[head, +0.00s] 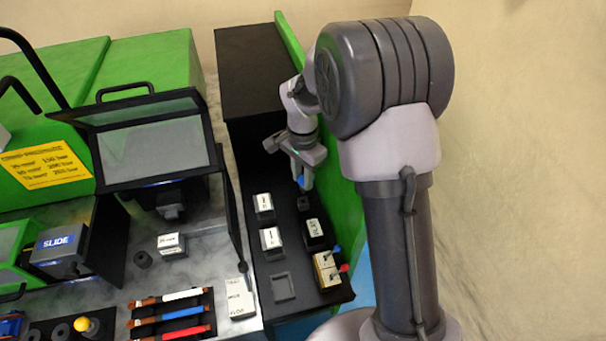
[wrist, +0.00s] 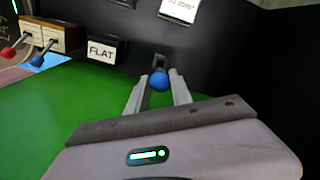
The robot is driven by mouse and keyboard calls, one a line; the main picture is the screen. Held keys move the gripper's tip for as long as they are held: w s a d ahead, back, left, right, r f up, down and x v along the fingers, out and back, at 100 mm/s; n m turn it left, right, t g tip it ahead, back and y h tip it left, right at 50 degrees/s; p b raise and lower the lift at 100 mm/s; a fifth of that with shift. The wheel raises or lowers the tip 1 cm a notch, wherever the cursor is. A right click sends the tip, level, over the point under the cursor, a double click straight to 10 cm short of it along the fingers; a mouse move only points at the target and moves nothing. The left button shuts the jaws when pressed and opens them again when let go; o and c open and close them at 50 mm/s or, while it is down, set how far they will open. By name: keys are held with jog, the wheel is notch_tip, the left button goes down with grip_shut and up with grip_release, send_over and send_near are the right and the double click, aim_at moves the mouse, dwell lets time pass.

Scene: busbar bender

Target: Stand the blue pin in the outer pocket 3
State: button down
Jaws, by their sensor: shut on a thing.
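The blue pin shows as a blue round head (wrist: 159,80) between the two fingertips of my gripper (wrist: 158,92) in the wrist view. My gripper (head: 303,172) is shut on it. In the head view the blue pin (head: 302,182) is a small blue spot at the gripper's tip, above the black shelf (head: 285,265). A small dark block (head: 304,202) stands just below the tip. The pin's lower end is hidden, so I cannot tell whether it is in a pocket. No pocket number is readable.
A black block labelled FLAT (head: 315,233) and a wooden block (head: 327,270) with blue-handled and red-handled pins stand nearer on the shelf. White-labelled blocks (head: 264,204) (head: 271,239) stand to the left. A square recess (head: 284,287) is empty. A green panel (head: 345,225) borders the right side.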

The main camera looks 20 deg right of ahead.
aim_at(303, 191)
jog(key=shift+f+b, duration=0.6)
jog(key=shift+f, duration=0.7)
jog(key=shift+f+b, duration=1.45)
jog(key=shift+f, duration=0.35)
jog(key=c, duration=1.1)
grip_release()
jog(key=shift+o, duration=0.2)
notch_tip(303, 191, up, 18)
jog(key=p, duration=0.7)
jog(key=shift+f, duration=0.25)
